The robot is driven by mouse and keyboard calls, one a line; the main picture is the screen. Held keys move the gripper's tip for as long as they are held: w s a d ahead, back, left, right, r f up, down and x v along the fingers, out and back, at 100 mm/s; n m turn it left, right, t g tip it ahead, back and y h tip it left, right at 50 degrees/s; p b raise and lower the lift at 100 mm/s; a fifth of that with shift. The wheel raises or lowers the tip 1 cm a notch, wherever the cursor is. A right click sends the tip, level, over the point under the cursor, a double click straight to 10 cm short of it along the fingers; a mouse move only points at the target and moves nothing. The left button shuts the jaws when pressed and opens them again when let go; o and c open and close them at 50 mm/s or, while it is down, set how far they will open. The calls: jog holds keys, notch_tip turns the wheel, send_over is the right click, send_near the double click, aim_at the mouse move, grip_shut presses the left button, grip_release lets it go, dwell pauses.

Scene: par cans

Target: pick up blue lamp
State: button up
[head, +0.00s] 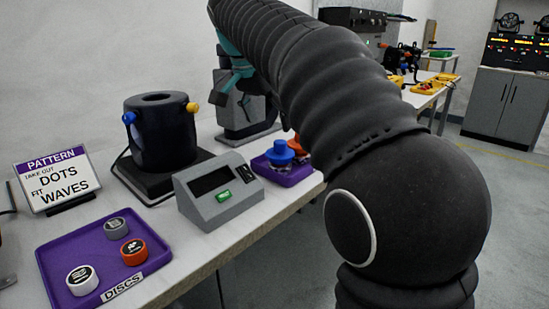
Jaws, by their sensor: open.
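The blue lamp (280,153) is a blue, knob-topped piece standing upright on a small purple tray (292,175), right of the grey display box. An orange piece (299,145) stands behind it on the same tray, partly hidden by my arm. My black-sleeved arm crosses the view from lower right to the top, passing above and right of the lamp. I cannot make out my gripper. A teal part (233,60) shows below the arm at the upper left, but I cannot tell what it belongs to.
A dark can (160,135) with blue and yellow knobs stands behind the grey display box (217,190). A purple disc tray (50,262) holds three discs. A pattern sign (58,180) stands at left. A grey device (247,112) is behind. Open floor (440,215) lies right of the table.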

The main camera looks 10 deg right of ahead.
aim_at(285, 142)
jog(key=shift+m, duration=0.3)
jog(key=x, duration=0.4)
jog(key=b+x, duration=0.1)
jog(key=x, duration=0.4)
jog(key=w+b+x, duration=0.1)
jog(key=x, duration=0.3)
jog(key=shift+a+f, duration=0.1)
jog(key=c, duration=1.1)
jog(key=shift+c, duration=0.2)
jog(key=shift+w+r, duration=0.1)
jog(key=shift+r, duration=0.55)
jog(key=r, duration=0.2)
jog(key=d+r, duration=0.1)
jog(key=shift+s+r, duration=0.3)
jog(key=shift+s, duration=0.1)
jog(key=s+d+r, duration=0.6)
jog(key=d, duration=0.2)
jog(key=shift+s, duration=0.4)
